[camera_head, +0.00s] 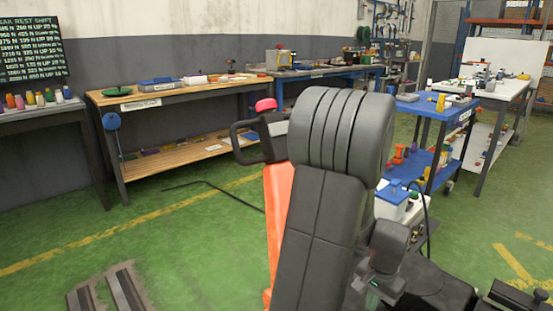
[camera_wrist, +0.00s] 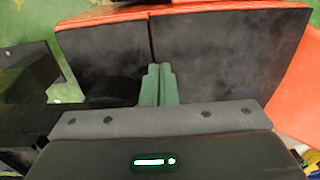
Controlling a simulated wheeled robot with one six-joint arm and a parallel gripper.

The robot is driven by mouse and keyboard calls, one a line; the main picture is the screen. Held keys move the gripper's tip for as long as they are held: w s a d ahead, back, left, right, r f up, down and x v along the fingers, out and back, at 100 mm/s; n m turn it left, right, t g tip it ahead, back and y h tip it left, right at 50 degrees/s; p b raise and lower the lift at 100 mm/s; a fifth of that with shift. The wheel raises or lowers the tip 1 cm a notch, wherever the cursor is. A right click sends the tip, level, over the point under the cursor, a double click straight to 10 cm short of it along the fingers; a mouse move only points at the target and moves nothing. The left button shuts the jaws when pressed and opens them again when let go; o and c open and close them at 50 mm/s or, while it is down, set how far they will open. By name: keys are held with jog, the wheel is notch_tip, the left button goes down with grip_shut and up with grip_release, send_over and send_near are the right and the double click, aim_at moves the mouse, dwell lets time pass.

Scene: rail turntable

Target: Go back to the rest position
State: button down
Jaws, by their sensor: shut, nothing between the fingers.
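My gripper (camera_wrist: 158,82) shows in the wrist view as two green fingers pressed together, with nothing between them. It is over dark grey panels with red-orange edges; I cannot tell whether the fingertips touch them. In the head view my dark arm is folded up close to the camera and fills the middle. The wrist end is low at the right of the arm, and the fingertips cannot be made out there.
A wooden workbench (camera_head: 190,92) stands at the back left, with a blue bench (camera_head: 325,72) beyond it. A blue cart (camera_head: 432,107) and a white table (camera_head: 509,92) stand at the right. Green floor is open at the left, apart from a dark cable and metal rails (camera_head: 124,290).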

notch_tip(320, 180, down, 14)
jog(key=b, duration=0.7)
jog(key=shift+a, duration=0.1)
